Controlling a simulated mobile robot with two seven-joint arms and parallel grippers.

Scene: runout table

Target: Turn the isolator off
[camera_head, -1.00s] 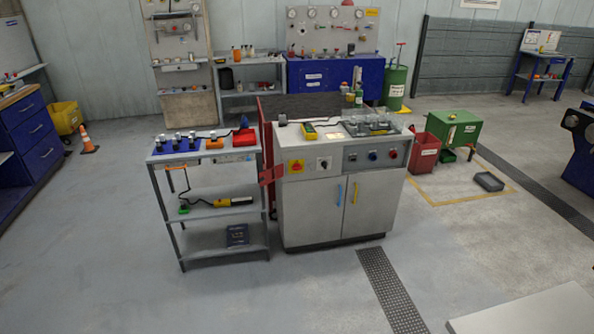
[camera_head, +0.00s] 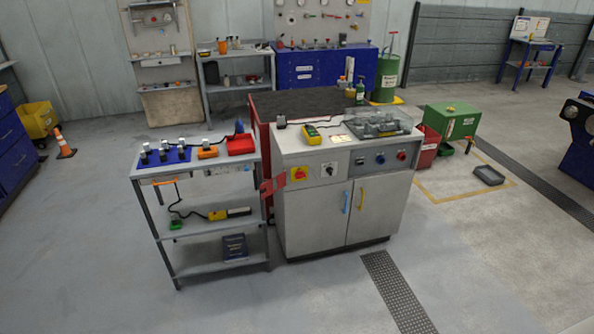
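The isolator (camera_head: 299,174) is a red rotary handle on a yellow plate. It sits on the upper left of the front of a grey cabinet (camera_head: 317,216). The handle is too small to read its position. Right of it on the same front is a black selector knob on a white plate (camera_head: 328,170). Neither of my grippers is in the head view.
A grey shelf trolley (camera_head: 201,260) stands close against the cabinet's left side, with a red panel (camera_head: 264,142) between them. The floor in front (camera_head: 320,300) is clear, with a dark grating strip (camera_head: 398,290) in it.

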